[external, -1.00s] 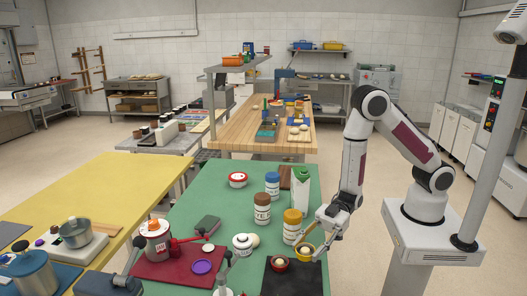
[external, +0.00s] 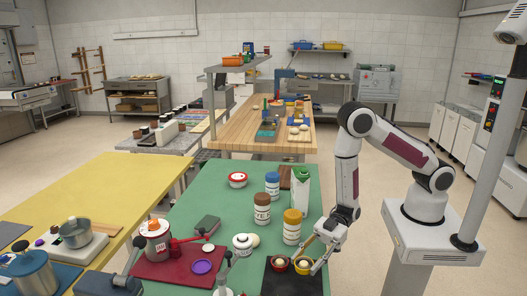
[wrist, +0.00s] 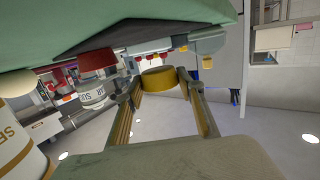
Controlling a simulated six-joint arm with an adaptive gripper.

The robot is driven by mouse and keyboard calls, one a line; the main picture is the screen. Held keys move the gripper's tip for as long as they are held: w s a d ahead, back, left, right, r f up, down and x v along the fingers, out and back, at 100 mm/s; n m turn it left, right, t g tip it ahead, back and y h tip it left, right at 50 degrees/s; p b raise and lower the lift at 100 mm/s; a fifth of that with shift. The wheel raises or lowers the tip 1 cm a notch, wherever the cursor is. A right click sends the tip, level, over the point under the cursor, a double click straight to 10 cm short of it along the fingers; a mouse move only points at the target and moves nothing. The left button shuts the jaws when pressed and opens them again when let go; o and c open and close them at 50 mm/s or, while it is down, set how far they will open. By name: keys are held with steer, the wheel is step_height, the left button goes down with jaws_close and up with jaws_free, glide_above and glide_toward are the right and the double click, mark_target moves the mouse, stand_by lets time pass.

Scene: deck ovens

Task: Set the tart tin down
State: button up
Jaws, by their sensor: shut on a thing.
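The yellow tart tin (external: 303,267), with a pale filling, is between the fingers of my gripper (external: 312,263), at the right part of the black mat (external: 283,285). The gripper is shut on the tin. In the wrist view the yellow tin (wrist: 160,79) sits at the fingertips, with a finger on each side. I cannot tell whether the yellow tin touches the mat.
A jar with an orange-yellow lid (external: 292,228) stands behind the mat on the green table (external: 215,190). A white jar (external: 243,244) stands to the left. A red board (external: 165,272) with a pot and a purple disc lies further left.

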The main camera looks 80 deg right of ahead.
mark_target(307, 271)
steer(key=shift+f, duration=0.15)
steer(key=shift+f, duration=1.95)
steer(key=shift+f, duration=0.15)
steer(key=o, duration=1.1)
steer(key=shift+v, duration=6)
steer(key=shift+o, duration=0.3)
